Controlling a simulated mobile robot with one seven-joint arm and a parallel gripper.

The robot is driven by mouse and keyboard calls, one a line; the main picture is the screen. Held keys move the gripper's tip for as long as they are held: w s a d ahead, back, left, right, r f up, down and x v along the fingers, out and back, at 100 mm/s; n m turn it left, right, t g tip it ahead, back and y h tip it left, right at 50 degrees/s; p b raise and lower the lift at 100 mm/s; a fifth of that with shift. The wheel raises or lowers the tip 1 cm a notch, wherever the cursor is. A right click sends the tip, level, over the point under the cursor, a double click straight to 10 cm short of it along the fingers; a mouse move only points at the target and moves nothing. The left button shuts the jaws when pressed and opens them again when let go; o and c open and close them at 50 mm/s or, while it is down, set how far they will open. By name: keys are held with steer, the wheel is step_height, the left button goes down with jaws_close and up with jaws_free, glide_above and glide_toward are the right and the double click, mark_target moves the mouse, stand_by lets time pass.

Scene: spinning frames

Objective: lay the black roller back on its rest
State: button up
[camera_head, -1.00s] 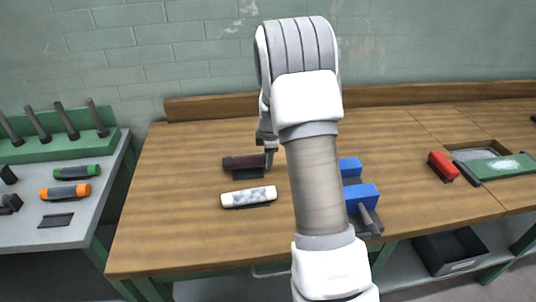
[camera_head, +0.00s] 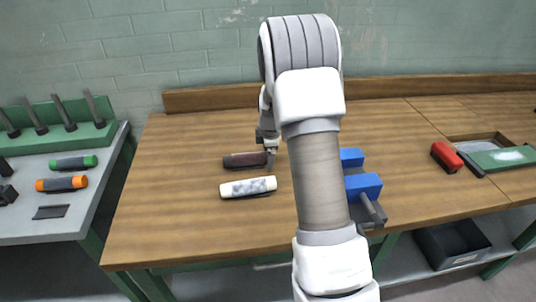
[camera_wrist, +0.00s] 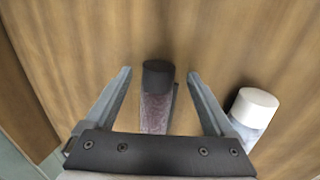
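The black roller (camera_head: 245,160) lies on the wooden bench, left of my arm. In the wrist view the black roller (camera_wrist: 157,100) shows a black end cap and a dark reddish-brown body. My gripper (camera_wrist: 158,75) is open, with one finger on each side of the roller and a gap on both sides. In the head view my gripper (camera_head: 269,155) is at the roller's right end, partly hidden by my arm. An empty dark rest (camera_head: 50,212) lies on the grey table at the left, in front of the orange roller.
A white roller (camera_head: 248,187) lies close in front of the black roller. An orange roller (camera_head: 62,184) and a green roller (camera_head: 73,163) are on the grey table (camera_head: 70,230), before a green rack (camera_head: 65,140) of pegs. A blue vise (camera_head: 362,187) stands right of my arm.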

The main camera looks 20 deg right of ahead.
steer(key=v, duration=1.7)
steer(key=shift+r+p, duration=0.15)
steer(key=shift+p, duration=0.3)
steer(key=shift+s, duration=0.1)
steer(key=s+a+r+m+t, duration=0.1)
steer(key=s+a+r+m, duration=0.7)
steer(key=s, duration=0.5)
steer(key=s+a+m, duration=0.3)
steer(key=s, duration=0.4)
steer(key=s+a+m+t+y, duration=0.1)
steer(key=s+a+m, duration=0.2)
steer(key=s, duration=0.5)
steer(key=shift+a+f+m+p, duration=0.2)
steer(key=shift+a+m+p, duration=0.15)
steer(key=shift+a, duration=0.2)
